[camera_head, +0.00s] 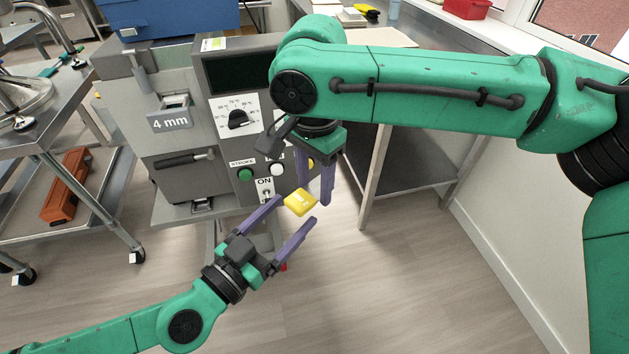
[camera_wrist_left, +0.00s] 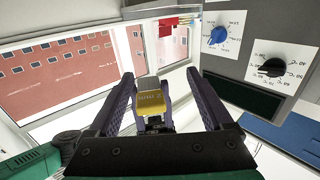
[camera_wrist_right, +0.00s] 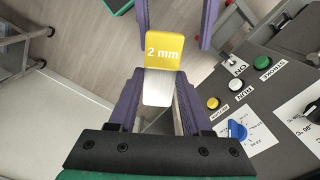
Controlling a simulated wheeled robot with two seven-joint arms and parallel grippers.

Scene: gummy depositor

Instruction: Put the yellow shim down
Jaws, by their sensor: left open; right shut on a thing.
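The yellow shim (camera_head: 300,203) is in the air in front of the machine. In the right wrist view its yellow end (camera_wrist_right: 165,52) reads "2 mm", and its bare metal part lies between my right fingers. My right gripper (camera_head: 322,190) points down and is shut on the shim's metal part. My left gripper (camera_head: 294,210) is open, coming from below, with its fingers on either side of the yellow end. In the left wrist view the shim (camera_wrist_left: 150,102) shows between the spread left fingers, with a visible gap on each side.
The grey depositor machine (camera_head: 225,75) with a "4 mm" block (camera_head: 171,118), dial, buttons and switch stands close behind the grippers. A steel table (camera_head: 425,40) is at back right, a cart (camera_head: 70,120) at left. An orange object (camera_head: 66,186) lies on the cart's lower shelf.

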